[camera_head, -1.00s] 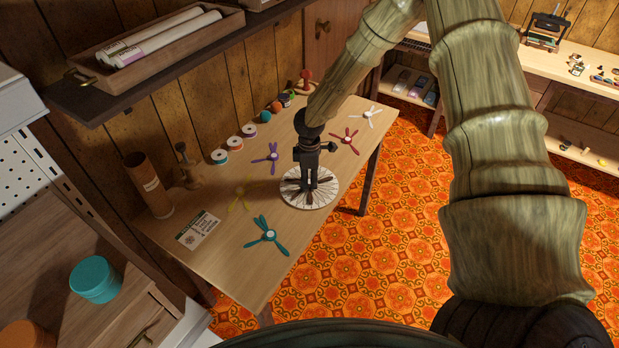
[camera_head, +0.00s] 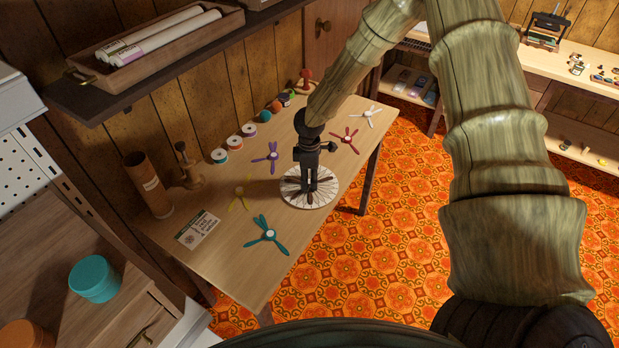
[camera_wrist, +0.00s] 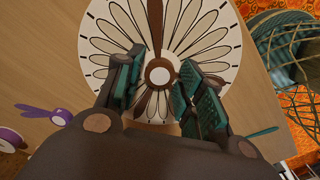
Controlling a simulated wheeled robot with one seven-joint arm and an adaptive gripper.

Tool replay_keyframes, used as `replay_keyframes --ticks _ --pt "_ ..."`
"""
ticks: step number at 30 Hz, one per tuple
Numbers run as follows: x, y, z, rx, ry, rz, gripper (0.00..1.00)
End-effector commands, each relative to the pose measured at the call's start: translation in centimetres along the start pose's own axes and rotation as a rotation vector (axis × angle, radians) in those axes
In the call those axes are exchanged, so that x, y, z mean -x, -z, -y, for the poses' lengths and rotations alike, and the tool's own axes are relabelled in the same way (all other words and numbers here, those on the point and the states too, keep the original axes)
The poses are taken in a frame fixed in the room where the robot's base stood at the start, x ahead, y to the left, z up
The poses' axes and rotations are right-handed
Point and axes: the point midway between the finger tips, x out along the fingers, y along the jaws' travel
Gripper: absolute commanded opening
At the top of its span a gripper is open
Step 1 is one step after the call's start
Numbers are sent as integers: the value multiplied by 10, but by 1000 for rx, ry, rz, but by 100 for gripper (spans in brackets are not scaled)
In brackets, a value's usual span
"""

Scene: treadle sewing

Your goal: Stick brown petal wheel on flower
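The flower (camera_head: 296,203) is a white round board with outlined petals on the table. It fills the top middle of the wrist view (camera_wrist: 105,42). The brown petal wheel (camera_wrist: 155,22) lies over the flower, its pale round hub near the board's middle; one brown petal points up and another points down. Whether it lies flush on the board I cannot tell. My gripper (camera_wrist: 162,66) is above the flower, pointing down. Its two teal-padded fingers stand apart on either side of the hub, with visible gaps. In the head view my gripper (camera_head: 308,182) hides most of the wheel.
Around the flower lie a teal wheel (camera_head: 267,235), a yellow wheel (camera_head: 240,193), a purple wheel (camera_head: 270,156), a red wheel (camera_head: 346,138) and a white wheel (camera_head: 370,117). Thread spools (camera_head: 234,143) line the wall side. A card (camera_head: 198,229) lies front left.

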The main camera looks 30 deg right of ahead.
Motion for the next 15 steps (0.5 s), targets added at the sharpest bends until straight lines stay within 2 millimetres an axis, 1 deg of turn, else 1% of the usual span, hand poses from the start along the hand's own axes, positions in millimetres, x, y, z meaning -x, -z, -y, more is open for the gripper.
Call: replay_keyframes --ticks 10,15 --pt "0 0 0 0 0 0 53" --pt "9 0 0 0 -1 0 53"
